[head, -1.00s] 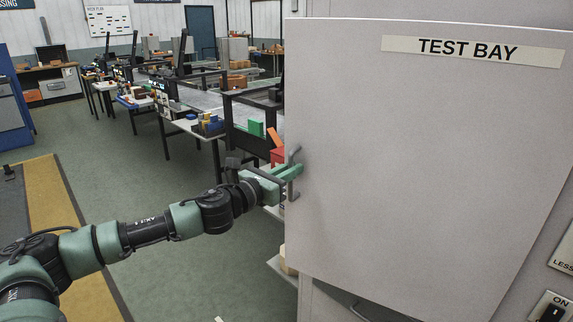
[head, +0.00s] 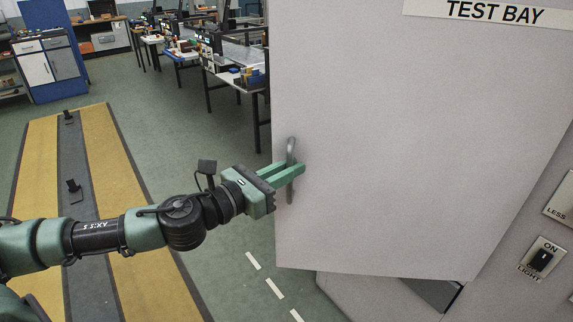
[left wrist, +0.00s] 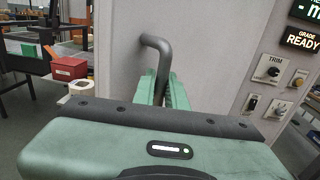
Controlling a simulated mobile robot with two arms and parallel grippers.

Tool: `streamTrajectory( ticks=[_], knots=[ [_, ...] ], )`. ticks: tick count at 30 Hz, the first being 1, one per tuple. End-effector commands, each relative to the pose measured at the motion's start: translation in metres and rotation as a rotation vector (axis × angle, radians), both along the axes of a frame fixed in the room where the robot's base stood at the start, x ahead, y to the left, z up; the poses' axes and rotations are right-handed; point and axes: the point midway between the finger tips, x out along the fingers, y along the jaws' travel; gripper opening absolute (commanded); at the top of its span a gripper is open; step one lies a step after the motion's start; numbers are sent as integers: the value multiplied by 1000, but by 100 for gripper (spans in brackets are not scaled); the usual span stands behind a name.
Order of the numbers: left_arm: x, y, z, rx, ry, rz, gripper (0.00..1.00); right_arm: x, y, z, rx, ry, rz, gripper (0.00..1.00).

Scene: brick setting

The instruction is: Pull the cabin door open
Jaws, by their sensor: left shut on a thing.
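The cabin door (head: 410,150) is a large light grey panel with a "TEST BAY" label (head: 487,12) at its top. It stands swung out from the cabin, with a dark gap showing under its lower right part. Its grey bar handle (head: 291,150) is near the door's left edge. My left gripper (head: 290,172) is shut on the handle, its green fingers around the bar. In the left wrist view the handle (left wrist: 160,45) bends down between the two green fingers (left wrist: 163,88). My right gripper is in neither view.
A panel with a light switch (head: 541,259) is on the cabin wall at right. Workbenches (head: 238,68) stand behind the door's left edge. A blue cabinet (head: 50,65) is at far left.

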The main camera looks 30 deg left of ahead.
Motion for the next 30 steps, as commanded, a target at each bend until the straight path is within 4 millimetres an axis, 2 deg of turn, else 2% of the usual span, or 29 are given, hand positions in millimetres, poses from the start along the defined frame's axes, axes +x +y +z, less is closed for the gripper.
streamTrajectory(
  ticks=[12,13,15,25,30],
  knots=[
    [-3,-3,2,1,-5,-9,0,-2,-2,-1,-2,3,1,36],
    [-3,-3,2,1,-5,-9,15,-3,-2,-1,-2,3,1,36],
    [-3,-3,2,1,-5,-8,34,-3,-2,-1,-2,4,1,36],
    [-3,-2,0,1,-1,-6,34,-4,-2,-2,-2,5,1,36],
    [-10,4,-4,3,-1,-2,34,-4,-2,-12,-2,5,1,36]
  ],
)
